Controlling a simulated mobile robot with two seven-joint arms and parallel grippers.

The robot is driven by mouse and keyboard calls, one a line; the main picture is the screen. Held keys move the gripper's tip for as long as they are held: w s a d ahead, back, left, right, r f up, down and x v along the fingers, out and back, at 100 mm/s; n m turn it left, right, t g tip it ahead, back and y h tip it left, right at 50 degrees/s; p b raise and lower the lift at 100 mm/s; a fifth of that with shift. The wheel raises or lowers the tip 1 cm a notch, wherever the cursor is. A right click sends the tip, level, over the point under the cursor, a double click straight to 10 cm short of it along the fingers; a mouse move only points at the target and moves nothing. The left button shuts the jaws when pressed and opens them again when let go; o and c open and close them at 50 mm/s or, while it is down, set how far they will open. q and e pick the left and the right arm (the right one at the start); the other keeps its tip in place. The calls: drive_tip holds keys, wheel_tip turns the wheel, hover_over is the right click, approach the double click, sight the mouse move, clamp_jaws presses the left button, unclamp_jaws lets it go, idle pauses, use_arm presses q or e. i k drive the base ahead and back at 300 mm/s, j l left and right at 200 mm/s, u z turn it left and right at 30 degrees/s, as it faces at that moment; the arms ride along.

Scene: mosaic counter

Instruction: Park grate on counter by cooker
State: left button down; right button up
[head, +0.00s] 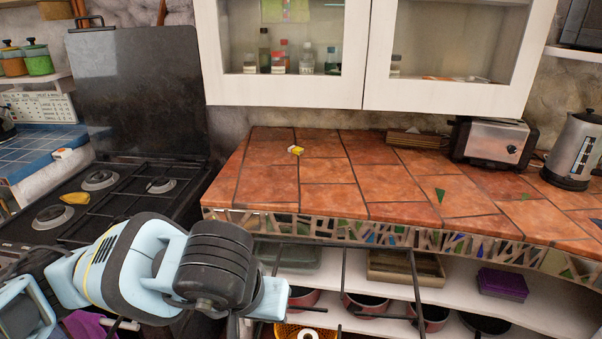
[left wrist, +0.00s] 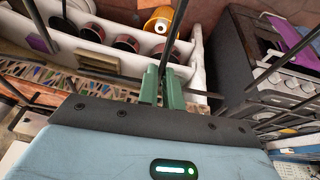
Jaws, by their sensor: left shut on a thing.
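The grate (head: 415,280), a frame of thin black bars, is held in the air in front of the counter's mosaic edge, below the top. The counter (head: 318,196) has terracotta tiles; the cooker (head: 20,225) stands to its left with its dark lid raised. My left arm crosses in front of the cooker, and its gripper's fingers are hidden in the head view. In the left wrist view, the green fingers of my left gripper (left wrist: 162,82) are shut on a black bar of the grate (left wrist: 178,28). My right gripper is not in view.
A small yellow item (head: 295,150) lies at the counter's back left. A toaster (head: 492,142) and kettle (head: 572,150) stand at the right. The tiles between are mostly clear. Cupboards (head: 280,95) hang above; red pans (head: 365,304) fill the shelf below.

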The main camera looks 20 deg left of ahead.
sight(300, 182)
drive_tip(key=i, duration=1.35)
